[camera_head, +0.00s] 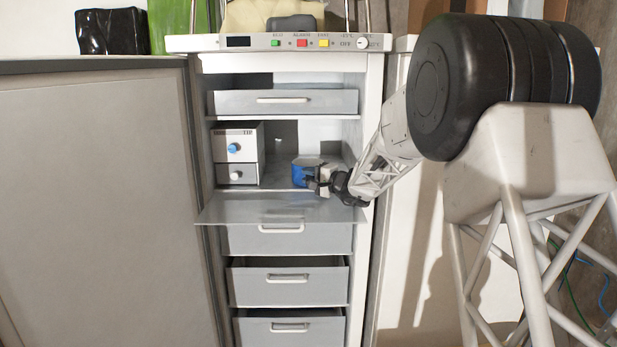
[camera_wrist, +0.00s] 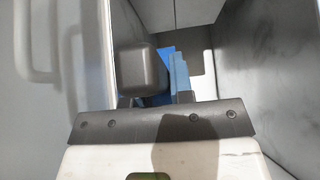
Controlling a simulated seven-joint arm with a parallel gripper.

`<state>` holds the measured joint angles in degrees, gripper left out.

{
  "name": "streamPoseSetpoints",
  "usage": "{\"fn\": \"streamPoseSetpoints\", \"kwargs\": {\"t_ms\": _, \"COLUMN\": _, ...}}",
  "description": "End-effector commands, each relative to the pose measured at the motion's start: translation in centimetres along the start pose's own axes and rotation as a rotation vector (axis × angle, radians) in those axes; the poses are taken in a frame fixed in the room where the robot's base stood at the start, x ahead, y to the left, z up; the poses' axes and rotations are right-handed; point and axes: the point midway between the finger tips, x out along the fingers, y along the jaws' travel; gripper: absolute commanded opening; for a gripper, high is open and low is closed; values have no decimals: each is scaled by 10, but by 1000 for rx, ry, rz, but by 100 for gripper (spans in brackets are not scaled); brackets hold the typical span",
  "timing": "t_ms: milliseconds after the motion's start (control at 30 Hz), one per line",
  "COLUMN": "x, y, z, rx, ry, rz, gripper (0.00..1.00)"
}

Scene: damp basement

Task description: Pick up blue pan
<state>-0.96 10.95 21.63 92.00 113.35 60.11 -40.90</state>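A small blue thing (camera_head: 298,175), likely the pan, is on the open middle shelf of the white cabinet, at its right side. Its full shape is hidden. My gripper (camera_head: 317,184) reaches into this shelf from the right and is right beside or over the blue thing. In the wrist view, the fingers of my gripper (camera_wrist: 163,78) stand a little apart. Blue surface (camera_wrist: 166,55) shows between and beyond them. I cannot tell whether the fingers press on it.
A white box unit with knobs (camera_head: 236,150) stands left on the same shelf. A flat grey panel (camera_head: 280,208) juts out below, over more drawers (camera_head: 289,280). The cabinet's side walls leave little room.

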Motion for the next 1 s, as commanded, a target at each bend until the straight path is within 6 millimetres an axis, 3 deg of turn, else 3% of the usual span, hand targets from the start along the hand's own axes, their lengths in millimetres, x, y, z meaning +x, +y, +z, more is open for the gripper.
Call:
{"fn": "streamPoseSetpoints", "kwargs": {"t_ms": 33, "x": 0, "y": 0, "z": 0, "rx": 0, "ry": 0, "rz": 0, "gripper": 14}}
{"fn": "streamPoseSetpoints", "kwargs": {"t_ms": 133, "x": 0, "y": 0, "z": 0, "rx": 0, "ry": 0, "rz": 0, "gripper": 0}}
{"fn": "streamPoseSetpoints", "kwargs": {"t_ms": 667, "x": 0, "y": -4, "z": 0, "rx": -2, "ry": 0, "rz": -2, "gripper": 0}}
{"fn": "streamPoseSetpoints", "kwargs": {"t_ms": 1000, "x": 0, "y": -32, "z": 0, "rx": -4, "ry": 1, "rz": -3, "gripper": 0}}
